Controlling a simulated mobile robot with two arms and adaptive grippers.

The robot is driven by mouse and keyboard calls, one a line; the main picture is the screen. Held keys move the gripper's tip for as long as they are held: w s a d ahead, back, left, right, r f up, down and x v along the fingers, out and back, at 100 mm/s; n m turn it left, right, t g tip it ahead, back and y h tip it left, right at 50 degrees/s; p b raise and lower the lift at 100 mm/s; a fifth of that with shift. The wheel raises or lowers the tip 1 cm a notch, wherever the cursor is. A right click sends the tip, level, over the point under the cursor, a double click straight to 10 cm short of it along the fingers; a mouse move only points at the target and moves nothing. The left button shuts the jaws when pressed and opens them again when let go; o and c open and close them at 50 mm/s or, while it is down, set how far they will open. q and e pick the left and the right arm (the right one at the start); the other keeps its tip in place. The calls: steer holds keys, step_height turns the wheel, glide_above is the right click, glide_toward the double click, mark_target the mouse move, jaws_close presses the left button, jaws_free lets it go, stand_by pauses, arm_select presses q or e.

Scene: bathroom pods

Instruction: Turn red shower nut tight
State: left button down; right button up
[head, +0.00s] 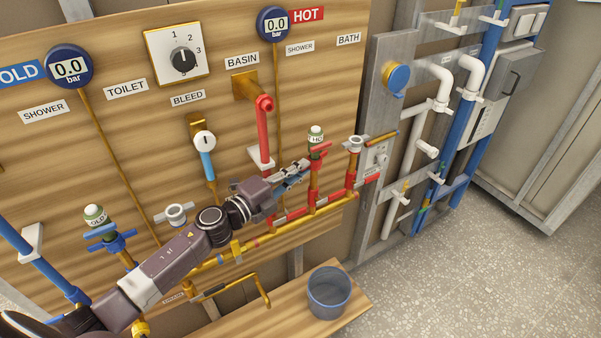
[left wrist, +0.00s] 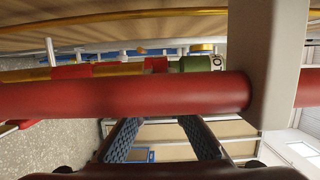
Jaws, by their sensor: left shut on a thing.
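My left gripper (head: 296,172) reaches across the board from the lower left, its fingertips at the red riser below the green-and-white HOT cap (head: 316,133). In the left wrist view its two dark-blue padded fingers (left wrist: 160,122) stand apart, with their tips hidden behind a red pipe (left wrist: 120,95). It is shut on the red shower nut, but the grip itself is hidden. A red handle (head: 320,151) shows just above the fingertips. A pale bracket (left wrist: 275,60) clasps the red pipe in the wrist view. My right gripper is not in view.
A vertical red basin pipe (head: 264,130) stands left of the fingers. A yellow pipe (head: 290,226) runs below the red line. Open speckled floor (head: 450,280) lies to the right.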

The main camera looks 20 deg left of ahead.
arm_select(q)
steer(key=c, duration=2)
jaws_free()
steer(key=shift+o, duration=0.2)
steer(key=v, duration=0.7)
steer(key=shift+s, duration=0.25)
steer(key=shift+a, duration=0.1)
